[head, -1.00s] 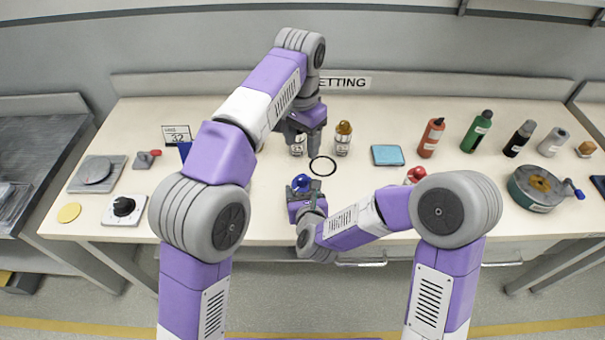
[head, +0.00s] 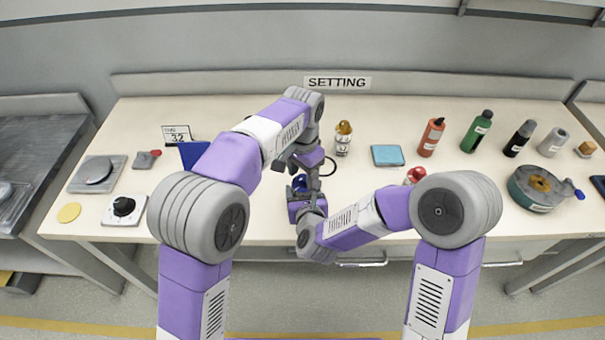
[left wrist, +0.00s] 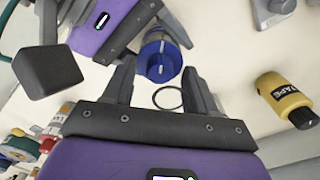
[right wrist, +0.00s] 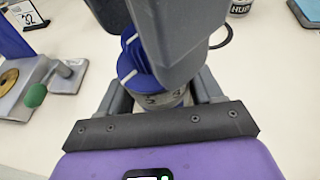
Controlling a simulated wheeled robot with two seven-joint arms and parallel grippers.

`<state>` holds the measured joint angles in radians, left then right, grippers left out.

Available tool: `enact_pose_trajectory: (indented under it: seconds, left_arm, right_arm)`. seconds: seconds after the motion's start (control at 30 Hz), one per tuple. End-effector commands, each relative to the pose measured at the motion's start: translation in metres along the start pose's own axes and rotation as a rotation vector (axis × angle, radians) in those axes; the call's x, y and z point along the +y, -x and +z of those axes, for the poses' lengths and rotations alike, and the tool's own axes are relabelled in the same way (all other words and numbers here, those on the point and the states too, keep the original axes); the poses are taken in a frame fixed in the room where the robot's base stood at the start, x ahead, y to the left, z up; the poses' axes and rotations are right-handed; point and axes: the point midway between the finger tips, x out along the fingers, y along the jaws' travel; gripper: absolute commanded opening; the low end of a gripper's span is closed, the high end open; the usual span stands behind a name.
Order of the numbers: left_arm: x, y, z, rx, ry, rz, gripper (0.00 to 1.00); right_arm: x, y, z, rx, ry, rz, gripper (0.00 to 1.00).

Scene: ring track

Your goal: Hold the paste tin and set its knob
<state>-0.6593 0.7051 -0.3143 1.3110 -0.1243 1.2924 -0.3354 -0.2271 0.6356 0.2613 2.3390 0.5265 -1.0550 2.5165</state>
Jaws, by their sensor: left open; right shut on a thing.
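The paste tin, with its blue knob, shows between the arms in the head view (head: 299,184). My right gripper (head: 304,197) is shut around its body, which is partly visible in the right wrist view (right wrist: 165,98). In the left wrist view the blue knob (left wrist: 160,58) lies between the open fingers of my left gripper (left wrist: 158,72), which comes from above. I cannot tell whether they touch the knob. In the right wrist view the left fingers cover part of the knob. A card reading 32 (head: 177,135) stands at the back left.
A black ring (head: 331,166) lies beside my left gripper. A gold-topped jar (head: 343,138), a light blue pad (head: 387,155) and a red bottle (head: 432,137) stand to the right. A dial box (head: 124,209) is at the front left.

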Motion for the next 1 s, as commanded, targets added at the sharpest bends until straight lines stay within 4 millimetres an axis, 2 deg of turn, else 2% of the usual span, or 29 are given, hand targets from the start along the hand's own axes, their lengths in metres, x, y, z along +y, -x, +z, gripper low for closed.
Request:
enact_pose_trajectory:
  seconds: [0.37, 0.7, 0.73, 1.0]
  left_arm:
    - [-0.0001, -0.0056, 0.0, 0.0, 0.0, 0.0, 0.56]
    - [-0.0001, -0.0054, 0.0, 0.0, 0.001, 0.0, 0.03]
    - [-0.0001, -0.0054, 0.0, 0.0, 0.001, 0.0, 0.0]
    - [-0.0002, -0.0054, 0.0, 0.0, 0.037, 0.0, 0.0]
  right_arm:
    - [0.0001, 0.0, 0.0005, -0.001, 0.0, 0.0, 0.3]
    - [0.0001, 0.0, 0.0005, -0.001, 0.0, 0.0, 0.3]
    - [0.0001, 0.0, 0.0005, -0.001, 0.0, 0.0, 0.3]
    - [0.0001, 0.0, 0.0005, -0.001, 0.0, 0.0, 0.3]
